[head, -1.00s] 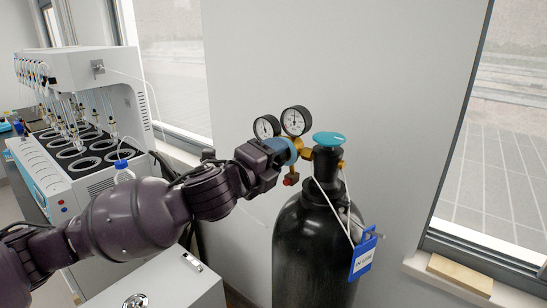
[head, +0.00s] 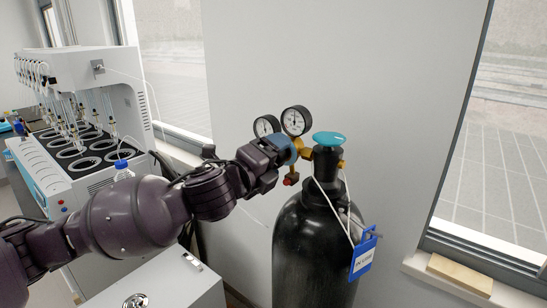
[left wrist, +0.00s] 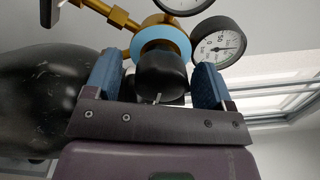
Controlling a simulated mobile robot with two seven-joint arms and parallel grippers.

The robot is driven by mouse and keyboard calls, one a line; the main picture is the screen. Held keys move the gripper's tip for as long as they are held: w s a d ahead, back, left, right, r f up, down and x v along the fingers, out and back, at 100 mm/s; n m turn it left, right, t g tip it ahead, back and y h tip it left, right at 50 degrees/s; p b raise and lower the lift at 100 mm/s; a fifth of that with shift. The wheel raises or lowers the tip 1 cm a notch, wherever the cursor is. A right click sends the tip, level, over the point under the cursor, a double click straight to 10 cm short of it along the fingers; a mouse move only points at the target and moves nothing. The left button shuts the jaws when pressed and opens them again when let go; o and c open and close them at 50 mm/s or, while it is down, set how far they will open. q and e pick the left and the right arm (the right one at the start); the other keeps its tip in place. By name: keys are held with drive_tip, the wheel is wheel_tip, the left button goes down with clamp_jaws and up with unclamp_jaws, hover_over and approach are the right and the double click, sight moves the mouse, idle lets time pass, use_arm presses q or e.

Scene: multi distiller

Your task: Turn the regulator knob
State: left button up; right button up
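The regulator, with its brass body (left wrist: 175,36) and two dial gauges, is mounted on a black gas cylinder (head: 312,250). Its black knob (left wrist: 161,76) faces the left wrist camera, with a light blue ring behind it. My left gripper (left wrist: 157,72) is at the regulator, with one blue finger on each side of the knob. The fingers are spread, and narrow gaps show between them and the knob. In the head view my left gripper (head: 290,150) covers the knob. My right gripper is in neither view.
A turquoise valve handwheel (head: 329,139) tops the cylinder, just right of the regulator. A gauge (head: 296,120) stands close above my fingers. A blue tag (head: 363,257) hangs from the cylinder neck. A white distiller (head: 85,120) stands at left, and a white cabinet (head: 165,285) is below my arm.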

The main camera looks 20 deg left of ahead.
use_arm(q)
drive_tip(key=v, duration=1)
drive_tip(key=shift+s, duration=0.35)
drive_tip(key=shift+a+r, duration=0.1)
drive_tip(key=shift+a, duration=0.05)
idle(0.3)
